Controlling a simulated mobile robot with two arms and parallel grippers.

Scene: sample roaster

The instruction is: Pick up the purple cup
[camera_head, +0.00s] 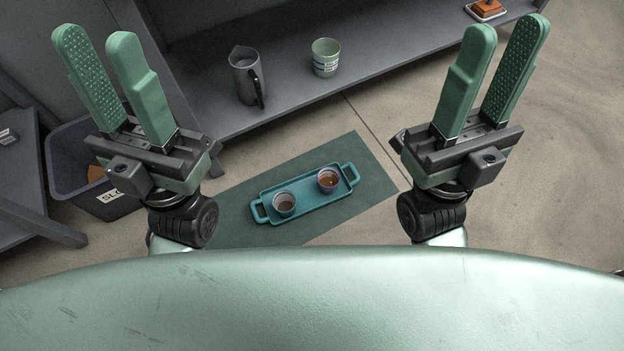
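Two small cups stand upright on a teal tray (306,203) with a handle at each end. The right cup (328,187) looks purplish and holds an amber-brown liquid. The left cup (284,208) looks greyer and holds a darker brown liquid. My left gripper (97,42) is raised at the upper left, open and empty, with its green fingers apart. My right gripper (507,33) is raised at the upper right, also open and empty. Both grippers are well apart from the cups and the tray.
The tray lies on a dark green mat (371,176) on the floor. A grey shelf (300,98) behind holds a grey pitcher (244,76) and a pale green cup (325,58). A dark bin (66,172) stands at the left. An orange object (487,9) sits upper right.

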